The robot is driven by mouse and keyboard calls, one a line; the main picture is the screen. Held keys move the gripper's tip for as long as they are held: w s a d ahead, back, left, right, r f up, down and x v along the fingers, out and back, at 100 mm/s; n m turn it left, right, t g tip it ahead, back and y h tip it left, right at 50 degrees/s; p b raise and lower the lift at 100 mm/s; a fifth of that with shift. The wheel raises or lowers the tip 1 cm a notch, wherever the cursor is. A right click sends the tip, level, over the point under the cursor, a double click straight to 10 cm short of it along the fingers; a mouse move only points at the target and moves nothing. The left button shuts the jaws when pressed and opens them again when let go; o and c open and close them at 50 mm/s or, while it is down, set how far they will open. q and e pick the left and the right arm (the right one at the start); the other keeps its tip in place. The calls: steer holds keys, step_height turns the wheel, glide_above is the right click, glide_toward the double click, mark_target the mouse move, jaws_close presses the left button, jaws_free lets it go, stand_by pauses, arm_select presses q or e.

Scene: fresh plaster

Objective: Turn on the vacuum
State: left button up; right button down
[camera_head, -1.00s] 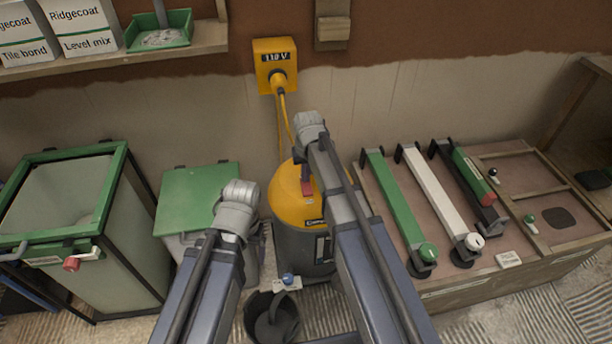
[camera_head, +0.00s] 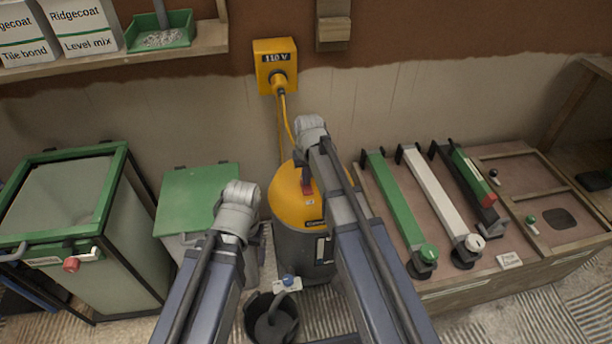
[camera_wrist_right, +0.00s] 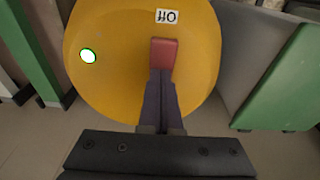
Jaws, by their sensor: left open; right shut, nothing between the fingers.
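The vacuum (camera_head: 288,207) has a rounded yellow top and a grey body; it stands upright on the floor by the wall. On its top is a red switch (camera_wrist_right: 163,54), also seen in the head view (camera_head: 307,187). An "Off" label (camera_wrist_right: 167,16) sits beyond the switch. A round white spot with a green rim (camera_wrist_right: 88,56) shows on the yellow top. My right gripper (camera_wrist_right: 160,74) is shut and empty, its fingertips at the near end of the red switch; contact cannot be told. My left arm ends left of the vacuum; its gripper is hidden.
A yellow 110 V socket (camera_head: 275,62) with a plugged-in cable is on the wall behind. A green-lidded bin (camera_head: 198,198) stands left of the vacuum. A workbench (camera_head: 470,285) with long bars stands right. A black bucket (camera_head: 258,318) sits in front.

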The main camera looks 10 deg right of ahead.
steer(key=shift+s+r, duration=0.15)
steer(key=shift+s, duration=0.1)
step_height(320, 180, up, 14)
steer(key=w+p, duration=0.2)
steer(key=p, duration=1.2)
